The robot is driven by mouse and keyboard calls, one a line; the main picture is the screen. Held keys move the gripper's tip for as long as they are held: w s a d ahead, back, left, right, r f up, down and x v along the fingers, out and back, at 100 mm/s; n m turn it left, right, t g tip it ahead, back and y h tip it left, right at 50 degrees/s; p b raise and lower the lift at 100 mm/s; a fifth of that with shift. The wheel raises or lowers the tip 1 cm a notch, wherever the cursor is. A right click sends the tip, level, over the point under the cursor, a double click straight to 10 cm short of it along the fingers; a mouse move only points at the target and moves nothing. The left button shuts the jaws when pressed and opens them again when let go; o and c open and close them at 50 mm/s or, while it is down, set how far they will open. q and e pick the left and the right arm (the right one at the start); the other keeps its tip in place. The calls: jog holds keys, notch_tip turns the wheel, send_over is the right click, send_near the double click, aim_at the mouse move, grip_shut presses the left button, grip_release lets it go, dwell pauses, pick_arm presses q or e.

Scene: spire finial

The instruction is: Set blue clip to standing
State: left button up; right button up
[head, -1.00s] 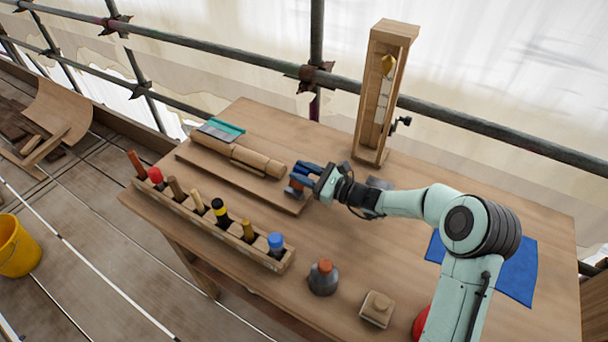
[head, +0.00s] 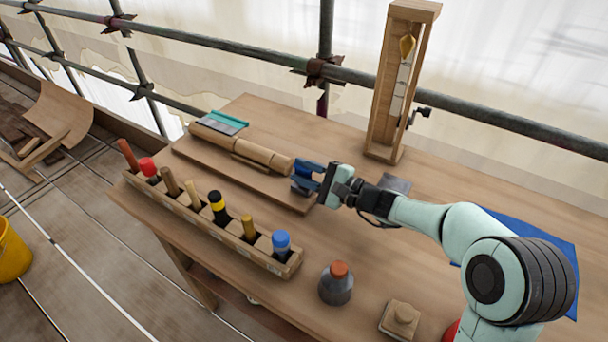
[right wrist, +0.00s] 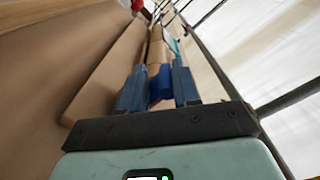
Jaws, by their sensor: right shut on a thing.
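The blue clip (right wrist: 160,82) shows as a brighter blue piece between the fingers of my right gripper (right wrist: 158,90) in the right wrist view, with a small orange spot beneath it. In the head view my right gripper (head: 307,176) is shut on it, at the right end of the turned wooden piece (head: 262,153). That piece lies lengthwise on a flat wooden board (head: 225,173). The fingers hide most of the clip, so I cannot tell its tilt or whether it touches the wood. My left gripper is not in view.
A wooden rack (head: 190,215) of several tools runs along the table's near left edge. A tall wooden frame (head: 383,125) stands at the back. A grey bottle with an orange cap (head: 337,284) and a small wooden block (head: 400,318) stand in front. A blue cloth (head: 560,262) lies at right.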

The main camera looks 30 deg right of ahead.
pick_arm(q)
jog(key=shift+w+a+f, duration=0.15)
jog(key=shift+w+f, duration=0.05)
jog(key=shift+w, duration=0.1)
pick_arm(e)
jog(key=shift+s+d+f, duration=0.1)
jog(key=shift+d+f, duration=0.1)
jog(key=shift+f, duration=0.25)
jog(key=o, duration=1.1)
jog(key=shift+c, duration=0.2)
jog(key=shift+r, duration=0.2)
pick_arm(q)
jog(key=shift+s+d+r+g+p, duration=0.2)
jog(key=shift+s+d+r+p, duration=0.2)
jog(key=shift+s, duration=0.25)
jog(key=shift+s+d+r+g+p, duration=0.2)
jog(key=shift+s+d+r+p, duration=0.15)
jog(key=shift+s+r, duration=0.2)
pick_arm(e)
jog(key=v, duration=1.3)
jog(key=shift+s+d, duration=0.1)
jog(key=shift+s, duration=0.05)
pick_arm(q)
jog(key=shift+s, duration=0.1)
pick_arm(e)
jog(key=shift+r, duration=0.15)
